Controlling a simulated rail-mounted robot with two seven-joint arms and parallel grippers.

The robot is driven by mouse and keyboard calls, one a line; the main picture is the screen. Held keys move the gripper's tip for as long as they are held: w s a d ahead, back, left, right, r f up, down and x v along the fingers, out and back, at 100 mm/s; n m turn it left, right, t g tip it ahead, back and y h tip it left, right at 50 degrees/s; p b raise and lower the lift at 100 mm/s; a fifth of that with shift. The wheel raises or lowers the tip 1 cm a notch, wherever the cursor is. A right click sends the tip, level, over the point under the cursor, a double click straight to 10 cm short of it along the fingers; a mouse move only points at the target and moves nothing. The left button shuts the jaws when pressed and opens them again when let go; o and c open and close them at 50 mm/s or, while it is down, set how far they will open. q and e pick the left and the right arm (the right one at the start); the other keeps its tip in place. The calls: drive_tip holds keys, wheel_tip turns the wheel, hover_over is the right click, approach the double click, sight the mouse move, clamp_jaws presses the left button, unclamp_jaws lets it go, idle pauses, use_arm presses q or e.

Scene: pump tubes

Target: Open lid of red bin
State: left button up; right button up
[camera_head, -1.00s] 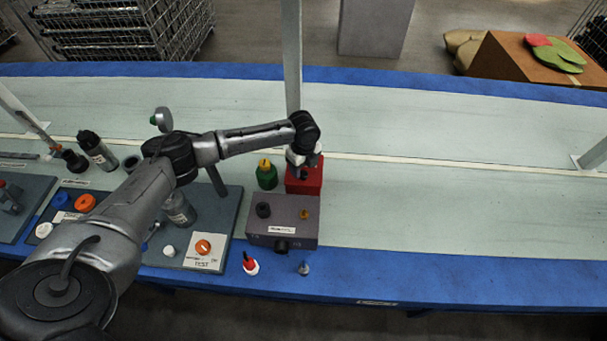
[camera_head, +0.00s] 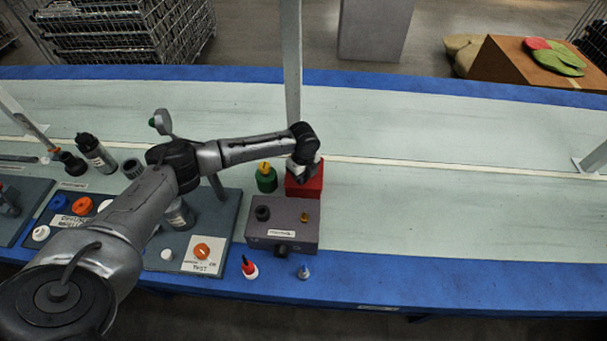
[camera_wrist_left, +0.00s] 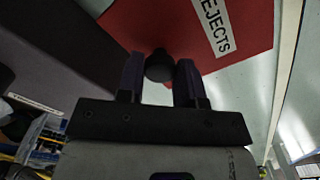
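The red bin (camera_head: 303,184) stands on the belt-like table just behind a grey box. In the left wrist view its red top (camera_wrist_left: 200,35) carries a white "REJECTS" label and a round black knob (camera_wrist_left: 160,66). My left gripper (camera_head: 304,171) is low over the bin and hides part of its top. In the left wrist view the two fingers of the left gripper (camera_wrist_left: 159,78) stand apart with the knob between their tips. Whether they press on the knob cannot be told. The lid's edge is not distinguishable. My right gripper is not in view.
A green bottle (camera_head: 266,178) with a yellow top stands close left of the bin. The grey box (camera_head: 283,224) is in front, a vertical post (camera_head: 292,70) behind. Small bottles and fixtures crowd the left. The pale surface right of the bin is clear.

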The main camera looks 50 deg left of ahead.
use_arm(q)
clamp_jaws()
drive_tip(key=shift+r, duration=0.15)
